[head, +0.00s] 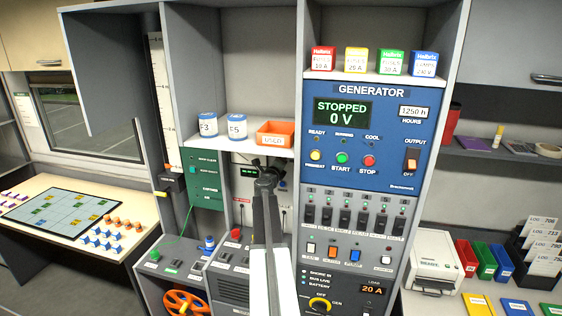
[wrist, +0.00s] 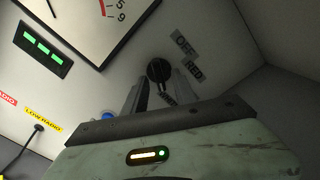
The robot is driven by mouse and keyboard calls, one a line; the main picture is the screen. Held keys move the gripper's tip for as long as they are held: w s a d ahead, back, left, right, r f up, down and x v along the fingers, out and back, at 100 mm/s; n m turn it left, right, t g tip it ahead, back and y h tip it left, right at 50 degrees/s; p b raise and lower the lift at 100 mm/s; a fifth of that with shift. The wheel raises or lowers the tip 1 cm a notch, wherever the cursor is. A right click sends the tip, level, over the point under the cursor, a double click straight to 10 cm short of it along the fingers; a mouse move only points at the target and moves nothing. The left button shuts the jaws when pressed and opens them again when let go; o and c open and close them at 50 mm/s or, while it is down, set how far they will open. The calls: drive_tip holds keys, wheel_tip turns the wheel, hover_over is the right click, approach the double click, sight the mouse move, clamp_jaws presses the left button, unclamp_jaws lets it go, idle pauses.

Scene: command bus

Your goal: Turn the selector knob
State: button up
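A black selector knob (wrist: 158,70) sits on a pale panel in the wrist view, beside small OFF and RED labels (wrist: 184,44). A third label lies below it, partly covered by a finger. My gripper (wrist: 161,86) points at the panel with its two fingers apart, one on each side of the knob's lower part. I cannot tell whether they touch it. In the head view my gripper (head: 267,170) is in front of the recess under the shelf and hides this knob. Another knob, yellow (head: 320,303), with OFF and GEN labels, is low on the generator panel.
In the wrist view, a gauge (wrist: 85,15) and a green-lit display (wrist: 43,48) are beside the knob, and a small lever (wrist: 38,128) is at left. An orange bin (head: 275,134) stands on the shelf above my gripper. The generator cabinet (head: 385,110) rises at right.

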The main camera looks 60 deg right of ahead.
drive_tip(key=v, duration=0.7)
drive_tip(key=shift+a, duration=0.3)
drive_tip(key=shift+r, duration=0.1)
